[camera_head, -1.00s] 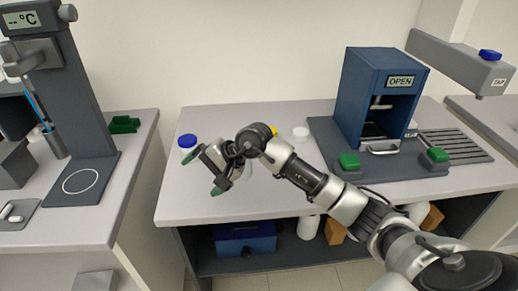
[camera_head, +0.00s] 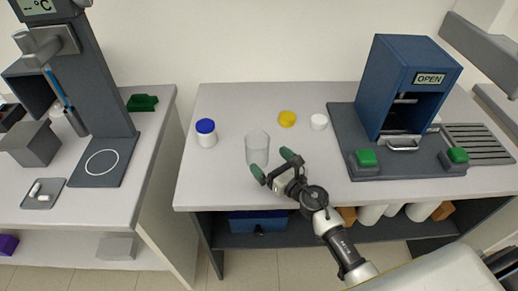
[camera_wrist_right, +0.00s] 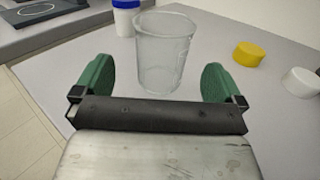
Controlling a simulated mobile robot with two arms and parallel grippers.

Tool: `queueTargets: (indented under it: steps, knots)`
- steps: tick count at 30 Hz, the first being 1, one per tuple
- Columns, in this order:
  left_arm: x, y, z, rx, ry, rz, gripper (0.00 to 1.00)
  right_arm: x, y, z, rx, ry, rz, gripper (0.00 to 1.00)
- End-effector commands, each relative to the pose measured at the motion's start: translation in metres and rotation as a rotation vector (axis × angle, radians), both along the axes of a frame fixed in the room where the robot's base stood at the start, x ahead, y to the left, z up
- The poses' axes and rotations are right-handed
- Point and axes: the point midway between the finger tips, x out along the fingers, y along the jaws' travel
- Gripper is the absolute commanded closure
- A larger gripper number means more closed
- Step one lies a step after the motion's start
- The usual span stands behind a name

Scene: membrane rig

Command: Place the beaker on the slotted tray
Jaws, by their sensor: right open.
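The clear beaker (camera_head: 257,147) stands upright on the middle table, left of centre in the head view. In the right wrist view the beaker (camera_wrist_right: 164,52) is straight ahead, beyond and between the green fingertips. My right gripper (camera_head: 272,163) is open and empty at the table's front, just in front of the beaker, with its fingers pointing at it. The slotted tray (camera_head: 478,144) is the grey ribbed plate at the far right of the table, beside the blue press. It looks empty. My left gripper is in neither view.
A blue-capped white jar (camera_head: 206,134) stands left of the beaker. A yellow lid (camera_head: 287,119) and a white lid (camera_head: 319,122) lie behind it to the right. The blue OPEN-labelled box (camera_head: 410,85) and green buttons (camera_head: 367,158) stand between beaker and tray.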

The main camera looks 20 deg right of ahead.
Motion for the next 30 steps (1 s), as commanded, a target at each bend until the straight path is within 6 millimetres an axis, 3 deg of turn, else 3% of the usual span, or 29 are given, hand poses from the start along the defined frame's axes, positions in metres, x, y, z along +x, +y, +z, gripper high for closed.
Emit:
queueTargets:
  steps: [5, 15, 25, 30]
  knots:
    - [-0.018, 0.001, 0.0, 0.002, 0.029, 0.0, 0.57, 0.015, 0.006, 0.001, -0.002, -0.002, 0.002, 0.0]
    - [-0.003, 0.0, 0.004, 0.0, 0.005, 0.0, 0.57, 0.058, 0.017, 0.002, 0.001, -0.002, 0.003, 0.0]
    - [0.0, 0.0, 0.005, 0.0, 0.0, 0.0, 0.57, 0.064, 0.02, 0.001, -0.003, -0.001, 0.004, 0.0]
    - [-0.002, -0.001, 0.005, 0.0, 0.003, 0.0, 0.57, 0.064, 0.02, 0.001, -0.003, -0.001, 0.004, 0.26]
